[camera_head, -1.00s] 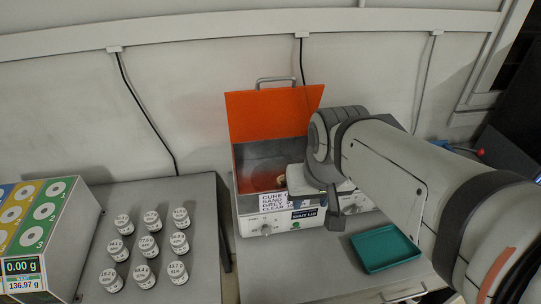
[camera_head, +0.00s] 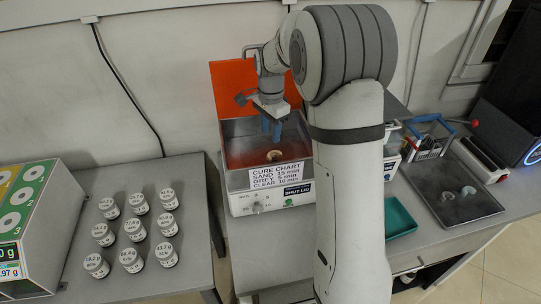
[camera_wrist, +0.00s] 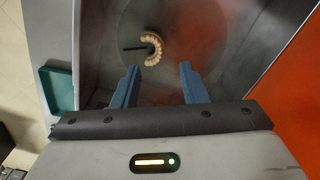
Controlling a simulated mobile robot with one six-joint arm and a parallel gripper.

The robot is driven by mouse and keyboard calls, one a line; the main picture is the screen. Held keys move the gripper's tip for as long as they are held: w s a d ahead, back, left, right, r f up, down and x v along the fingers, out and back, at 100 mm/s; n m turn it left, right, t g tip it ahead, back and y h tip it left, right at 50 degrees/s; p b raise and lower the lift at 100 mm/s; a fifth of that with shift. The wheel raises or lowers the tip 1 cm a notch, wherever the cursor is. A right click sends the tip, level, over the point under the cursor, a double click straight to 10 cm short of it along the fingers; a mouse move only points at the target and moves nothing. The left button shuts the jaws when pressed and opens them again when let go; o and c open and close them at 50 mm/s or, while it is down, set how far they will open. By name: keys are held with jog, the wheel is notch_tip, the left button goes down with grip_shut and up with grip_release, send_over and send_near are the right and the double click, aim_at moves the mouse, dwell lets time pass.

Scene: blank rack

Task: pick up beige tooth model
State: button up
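The beige tooth model (camera_head: 275,155) is a small horseshoe-shaped arch. It lies on the floor of the open metal curing box (camera_head: 238,180). In the wrist view the tooth model (camera_wrist: 153,48) rests on a round grey plate (camera_wrist: 185,30), just beyond my fingertips. My gripper (camera_head: 271,128) points down above the box, its blue fingers over the tooth model and apart from it. In the wrist view my gripper (camera_wrist: 159,68) is open, with nothing between the fingers.
The box's orange lid (camera_head: 232,88) stands raised behind. A cure chart (camera_head: 278,180) is on the box's front. A teal tray (camera_head: 399,217) lies to its right. White-lidded jars (camera_head: 133,228) stand on the left table. A grey tray (camera_head: 452,195) holds small pieces at right.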

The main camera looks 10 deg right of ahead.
aim_at(271, 151)
notch_tip(271, 151, down, 8)
jog(key=shift+d+r+p, duration=0.15)
jog(key=shift+r+p, duration=0.05)
jog(key=shift+p, duration=0.55)
grip_shut()
